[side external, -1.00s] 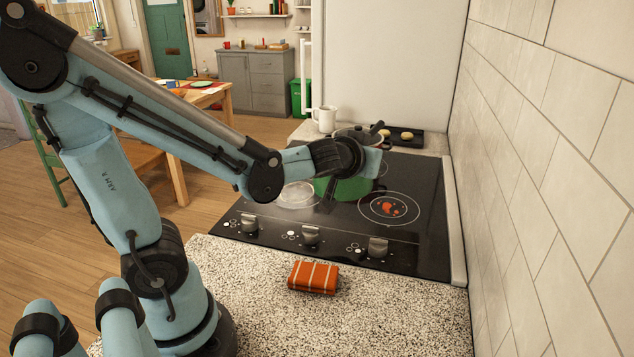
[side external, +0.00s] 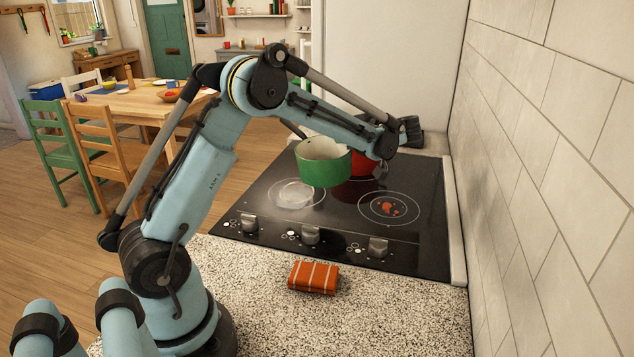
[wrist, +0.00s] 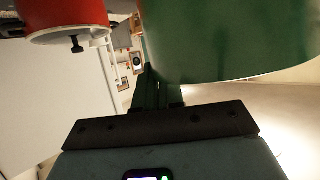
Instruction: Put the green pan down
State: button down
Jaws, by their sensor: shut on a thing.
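The green pan (side external: 322,164) has a pale inside and looks upright in the side external view, raised above the black hob (side external: 335,222). Its green side fills the top right of the wrist view (wrist: 225,40).
A red pot (side external: 362,162) stands on the hob close behind the pan. A folded orange cloth (side external: 314,277) lies on the counter. A tiled wall (side external: 540,170) bounds the right.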

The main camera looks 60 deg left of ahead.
aim_at(314, 147)
jog(key=shift+s+a+f+n+g, duration=0.1)
jog(key=shift+a+f+n+g, duration=0.1)
jog(key=shift+a+n+g, duration=0.4)
jog(key=shift+s+a+f, duration=0.35)
jog(key=shift+a+f, duration=1.4)
jog(key=shift+a, duration=0.1)
jog(key=shift+s+a+f, duration=0.3)
jog(key=shift+a+f, duration=1.5)
jog(key=shift+a, duration=0.1)
jog(key=shift+s+a+f, duration=0.35)
jog(key=shift+a+f, duration=1.4)
jog(key=shift+a, duration=0.1)
jog(key=c, duration=1.3)
grip_release()
jog(key=shift+o, duration=0.2)
jog(key=shift+f, duration=0.1)
